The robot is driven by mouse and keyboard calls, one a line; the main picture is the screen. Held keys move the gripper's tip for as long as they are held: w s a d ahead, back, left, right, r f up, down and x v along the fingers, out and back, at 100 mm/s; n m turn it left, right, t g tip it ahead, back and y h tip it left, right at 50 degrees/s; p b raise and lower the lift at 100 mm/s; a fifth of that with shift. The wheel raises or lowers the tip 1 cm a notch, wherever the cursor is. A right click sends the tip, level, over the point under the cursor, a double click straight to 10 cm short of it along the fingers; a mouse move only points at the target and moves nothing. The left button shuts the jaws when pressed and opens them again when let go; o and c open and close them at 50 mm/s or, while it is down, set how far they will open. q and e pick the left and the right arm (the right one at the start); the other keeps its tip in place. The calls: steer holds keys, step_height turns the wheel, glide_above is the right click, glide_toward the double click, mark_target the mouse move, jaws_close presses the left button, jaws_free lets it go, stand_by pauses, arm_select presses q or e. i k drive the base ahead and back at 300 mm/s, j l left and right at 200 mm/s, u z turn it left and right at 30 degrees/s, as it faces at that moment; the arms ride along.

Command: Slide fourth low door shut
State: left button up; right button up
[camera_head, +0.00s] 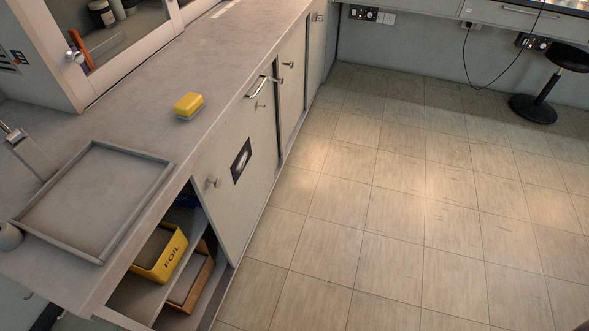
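Low cabinet doors run along the front of the grey counter. The nearest door (236,190) is grey with a dark recessed pull (242,160) and a knob at its near edge. Beside it on the near side, the cabinet is open and shows its shelves. Farther along are a bar handle (257,87), a door (292,85) with a small knob, and a far door (316,45) with a knob near its top. A dark narrow gap shows beside the bar handle. Which door counts as fourth cannot be told. Neither gripper is in view.
A yellow FOIL box (160,254) and a brown box (192,283) sit in the open cabinet. A grey tray (95,200) and yellow sponge (188,106) are on the counter. A black stool (535,107) stands far right. The tiled floor (400,200) is clear.

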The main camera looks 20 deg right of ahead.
mark_target(233, 183)
steer(key=k+l+u, duration=0.3)
steer(key=u, duration=0.15)
steer(key=k+l+u, duration=0.1)
steer(key=k+u, duration=0.35)
